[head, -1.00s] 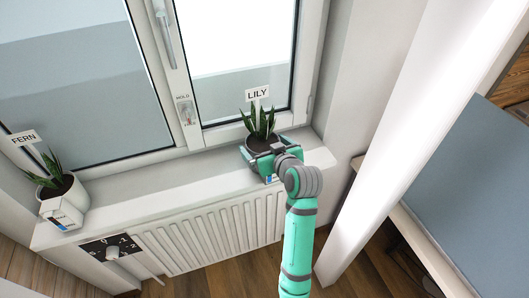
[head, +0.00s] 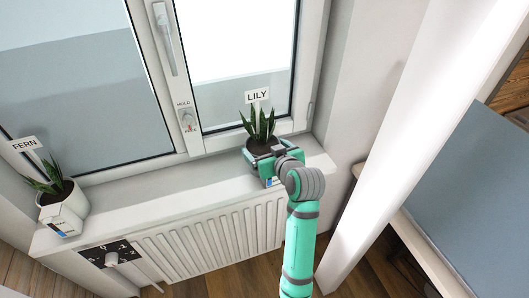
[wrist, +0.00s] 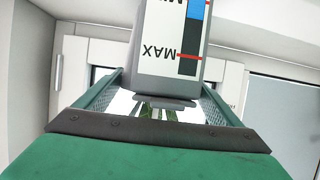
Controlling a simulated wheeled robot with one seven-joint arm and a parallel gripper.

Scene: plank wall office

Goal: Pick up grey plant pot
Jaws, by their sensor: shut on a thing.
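The grey plant pot (head: 249,158) stands upright on the window sill in the head view, with dark soil, spiky green leaves and a white LILY sign. My gripper (head: 271,159) reaches it from the front and is shut on it, with jaws at its sides. My arm hides much of the pot's front. In the wrist view the pot (wrist: 169,68) appears upside down between the fingers of my gripper (wrist: 160,103), with a label reading MAX and a blue and red gauge. I see no clear gap beneath the pot.
A white pot (head: 64,211) with a FERN sign stands at the sill's left end. The white sill (head: 165,188) between the pots is clear. The closed window (head: 235,55) is behind, a ribbed radiator (head: 205,245) below, and a wall edge (head: 410,130) to the right.

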